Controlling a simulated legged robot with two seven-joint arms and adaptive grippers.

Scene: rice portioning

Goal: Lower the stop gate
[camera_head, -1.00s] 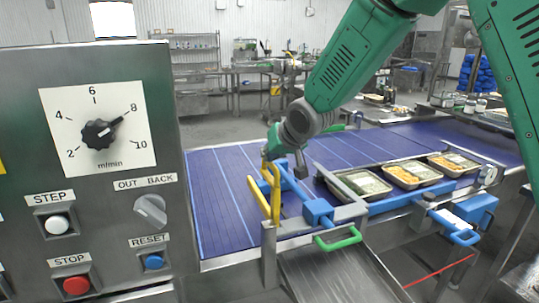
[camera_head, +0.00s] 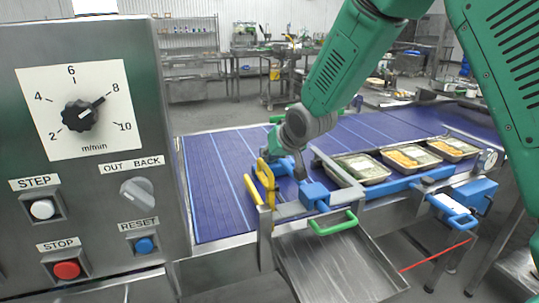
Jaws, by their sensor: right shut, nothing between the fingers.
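The stop gate seems to be the yellow frame (camera_head: 264,180) with blue parts at the near edge of the purple belt, left of the trays. A blue block (camera_head: 314,195) sits right of the yellow frame. My right gripper (camera_head: 299,170) is shut and empty. It points down just above the blue parts, right of the yellow frame; I cannot tell whether it touches them. My wrist hides part of the belt behind it. My left gripper is not in view.
Several filled trays (camera_head: 410,157) stand in a row on the belt (camera_head: 215,180) to the right. A control panel (camera_head: 90,200) fills the left side. A metal chute (camera_head: 335,262) with a green handle (camera_head: 333,224) slopes down in front. The belt's left part is clear.

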